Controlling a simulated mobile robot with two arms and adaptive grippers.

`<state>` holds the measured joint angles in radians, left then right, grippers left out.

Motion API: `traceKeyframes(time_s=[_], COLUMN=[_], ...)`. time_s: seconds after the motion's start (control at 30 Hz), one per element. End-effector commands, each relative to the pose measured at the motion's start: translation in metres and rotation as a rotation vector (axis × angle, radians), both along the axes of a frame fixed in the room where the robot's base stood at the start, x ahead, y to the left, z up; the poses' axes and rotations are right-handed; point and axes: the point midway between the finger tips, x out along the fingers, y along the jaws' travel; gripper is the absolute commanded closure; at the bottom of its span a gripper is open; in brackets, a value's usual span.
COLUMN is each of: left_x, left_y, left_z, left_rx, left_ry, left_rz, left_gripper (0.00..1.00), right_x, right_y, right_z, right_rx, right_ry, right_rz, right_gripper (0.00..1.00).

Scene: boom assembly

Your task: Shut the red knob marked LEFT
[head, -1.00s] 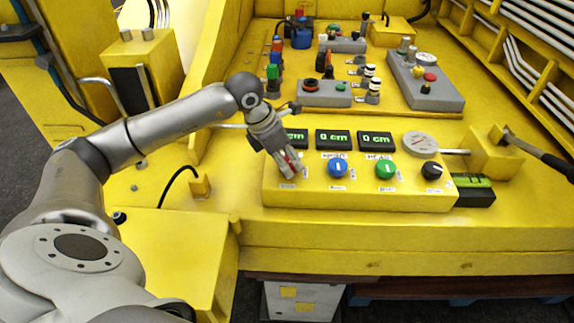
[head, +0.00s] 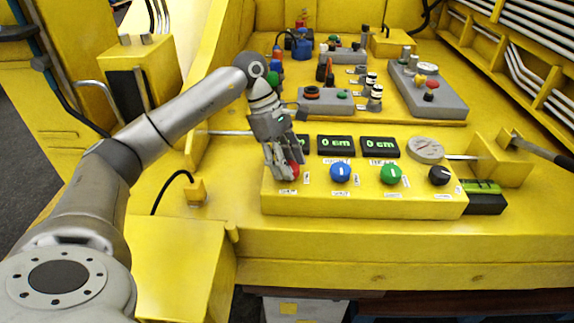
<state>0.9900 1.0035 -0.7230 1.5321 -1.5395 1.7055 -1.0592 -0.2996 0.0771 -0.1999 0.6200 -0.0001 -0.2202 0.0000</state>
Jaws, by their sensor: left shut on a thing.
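The red knob (head: 294,171) is at the left end of the row of knobs on the yellow control box (head: 360,205). My left gripper (head: 286,174) reaches down over it with its fingers around the knob, shut on it. The fingers cover part of the knob, so its pointer and its turn angle cannot be read. The small labels around it are too small to read. My right gripper is not in view.
To the right on the same box are a blue knob (head: 340,173), a green knob (head: 391,174) and a black knob (head: 439,175). Green-lit displays (head: 336,145) and a round gauge (head: 426,149) stand behind them. A grey box with buttons (head: 427,88) is farther back.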

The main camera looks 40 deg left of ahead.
Motion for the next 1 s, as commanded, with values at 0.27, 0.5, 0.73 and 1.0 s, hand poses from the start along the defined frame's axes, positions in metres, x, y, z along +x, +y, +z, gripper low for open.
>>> traceKeyframes(time_s=[0.27,0.5,0.73,1.0], left_x=[0.0028,0.0027,0.0030,0.0029], left_y=[0.0000,0.0002,0.0002,0.0003], left_z=[0.0012,0.0013,0.0017,0.0019], left_rx=[-0.002,0.000,0.000,0.001], left_ry=[-0.007,-0.006,-0.006,-0.007], left_rz=[-0.195,-0.295,-0.331,-0.335], left_gripper=[0.81,0.81,0.81,0.81], right_x=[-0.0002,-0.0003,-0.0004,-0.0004], right_y=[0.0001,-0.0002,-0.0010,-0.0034], right_z=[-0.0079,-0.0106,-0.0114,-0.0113], right_rx=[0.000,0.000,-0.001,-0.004], right_ry=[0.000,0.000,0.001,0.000], right_rz=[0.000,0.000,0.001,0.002], right_gripper=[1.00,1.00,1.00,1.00])
